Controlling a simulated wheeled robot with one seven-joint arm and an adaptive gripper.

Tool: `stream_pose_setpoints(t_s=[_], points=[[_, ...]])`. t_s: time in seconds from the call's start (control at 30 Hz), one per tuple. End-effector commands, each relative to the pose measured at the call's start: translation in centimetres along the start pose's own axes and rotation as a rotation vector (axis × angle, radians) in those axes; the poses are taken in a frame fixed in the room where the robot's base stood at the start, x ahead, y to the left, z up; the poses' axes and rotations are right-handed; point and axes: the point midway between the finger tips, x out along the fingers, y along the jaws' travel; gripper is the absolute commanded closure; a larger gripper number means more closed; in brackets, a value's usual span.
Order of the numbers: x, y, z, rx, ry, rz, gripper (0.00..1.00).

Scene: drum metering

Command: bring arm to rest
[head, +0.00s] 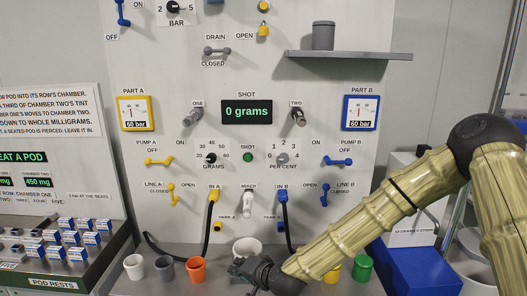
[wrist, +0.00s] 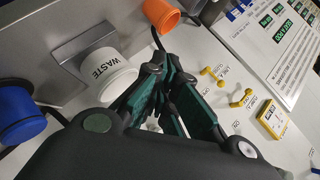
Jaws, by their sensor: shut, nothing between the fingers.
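My arm reaches in from the right in the head view, bent at a dark elbow. My gripper (head: 246,270) is low at the middle, in front of the bench under the panel. In the wrist view my gripper (wrist: 168,95) shows its dark green fingers shut with nothing between them. The white waste cup (wrist: 108,72) is close beside the fingers there. A white cup (head: 247,247) also stands just behind my gripper in the head view. I cannot tell whether the gripper touches it.
White (head: 134,267), grey (head: 165,268) and orange (head: 197,270) cups stand left of my gripper; a green cup (head: 362,268) stands right. The panel's display (head: 247,112) reads 0 grams. Pod rests (head: 55,281) with several pods are at left, a blue box (head: 420,262) at right.

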Motion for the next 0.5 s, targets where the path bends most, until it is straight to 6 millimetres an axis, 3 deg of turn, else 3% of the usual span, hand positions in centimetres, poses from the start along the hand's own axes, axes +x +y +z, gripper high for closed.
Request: stream_pose_setpoints(t_s=[0.1,0.27,0.5], points=[[-0.6,6.1,4.0,-0.029,-0.058,0.095,1.0],[-2.4,13.7,8.8,-0.074,-0.134,0.216,1.0],[-7.6,24.7,15.6,-0.144,-0.26,0.404,1.0]])
